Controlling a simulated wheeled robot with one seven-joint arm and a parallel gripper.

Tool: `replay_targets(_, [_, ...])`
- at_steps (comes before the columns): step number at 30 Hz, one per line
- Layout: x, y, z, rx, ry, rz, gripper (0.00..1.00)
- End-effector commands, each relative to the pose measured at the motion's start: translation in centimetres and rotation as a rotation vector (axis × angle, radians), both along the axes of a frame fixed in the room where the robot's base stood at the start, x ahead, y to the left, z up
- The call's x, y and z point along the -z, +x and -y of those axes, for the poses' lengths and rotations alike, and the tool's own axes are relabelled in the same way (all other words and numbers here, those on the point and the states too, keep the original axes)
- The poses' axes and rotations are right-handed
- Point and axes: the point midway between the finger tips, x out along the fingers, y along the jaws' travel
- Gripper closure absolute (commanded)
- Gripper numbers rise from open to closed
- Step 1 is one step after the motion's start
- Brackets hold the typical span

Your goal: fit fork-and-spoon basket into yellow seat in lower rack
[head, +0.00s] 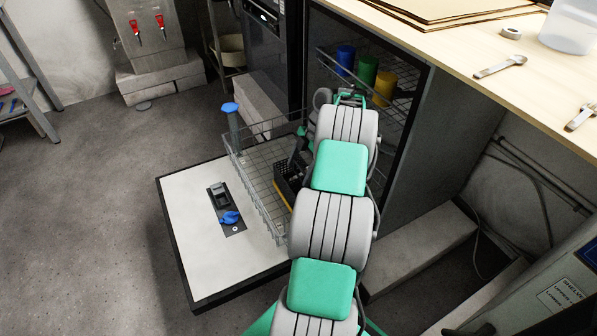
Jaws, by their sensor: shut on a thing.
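The dark fork-and-spoon basket (285,178) is in the right part of the lower rack (250,172), partly hidden by my arm. A strip of the yellow seat (283,197) shows just below and beside the basket. I cannot tell whether the basket is down inside the seat or only above it. My gripper (299,152) is at the basket's upper side, mostly hidden behind my own arm links, and is shut on the basket. Its fingertips are not clearly seen.
The washer door (210,265) lies folded down, with a dispenser and blue cap (230,217) on it. The lower rack is pulled out over it. Blue, green and yellow cups (384,86) stand in the upper rack. A wooden counter (480,45) overhangs at right. Floor at left is clear.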

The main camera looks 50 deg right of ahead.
Motion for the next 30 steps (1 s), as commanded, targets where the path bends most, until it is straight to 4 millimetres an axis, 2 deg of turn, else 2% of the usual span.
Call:
replay_targets(6, [0.2,-0.1,0.1,0.002,0.000,0.000,0.91])
replay_targets(7, [0.2,-0.1,0.1,0.002,0.000,0.000,0.17])
replay_targets(13, [0.1,-0.1,0.1,0.004,0.000,-0.001,0.01])
replay_targets(20, [0.0,-0.2,0.2,0.004,0.000,0.000,0.00])
replay_targets(23, [-0.8,-0.2,0.3,0.006,0.000,0.001,0.00])
replay_targets(26, [-2.7,-0.3,1.0,0.006,-0.002,0.003,0.00])
replay_targets(30, [-6.7,-0.8,2.4,0.007,-0.002,0.002,0.00])
